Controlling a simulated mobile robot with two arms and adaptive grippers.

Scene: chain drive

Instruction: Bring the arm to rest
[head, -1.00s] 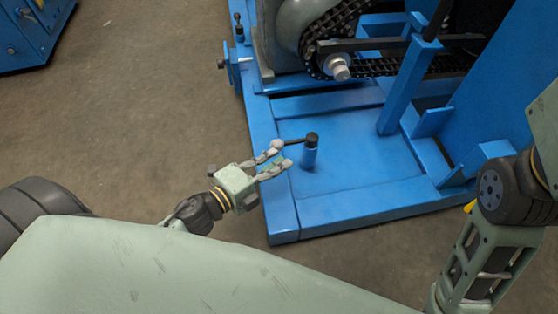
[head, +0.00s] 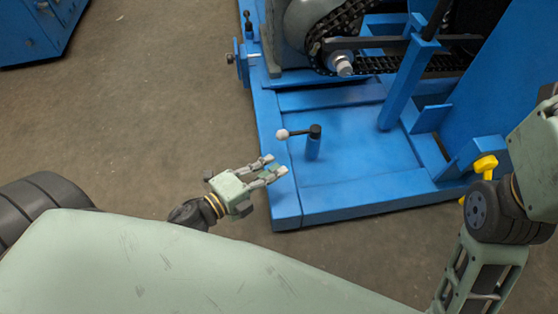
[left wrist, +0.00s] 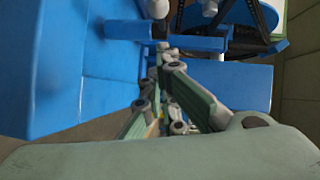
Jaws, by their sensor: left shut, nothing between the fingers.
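My left gripper (head: 275,165) is shut and empty in the head view, over the front left edge of the blue machine frame (head: 340,207). A lever stands on the frame just beyond it: a short blue post (head: 313,149) with a black cap, a black rod and a pale ball knob (head: 282,134). The gripper is clear of the knob. In the left wrist view the fingers (left wrist: 167,85) point away from the camera, and a pale ball (left wrist: 157,8) shows near the top edge. My right arm comes in at the right; its gripper is out of view.
The chain and sprocket (head: 340,62) stand at the back of the frame. A yellow handle (head: 485,164) shows at the right beside my right arm. Another blue machine (head: 35,30) stands at the upper left. Bare floor (head: 150,110) lies to the left.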

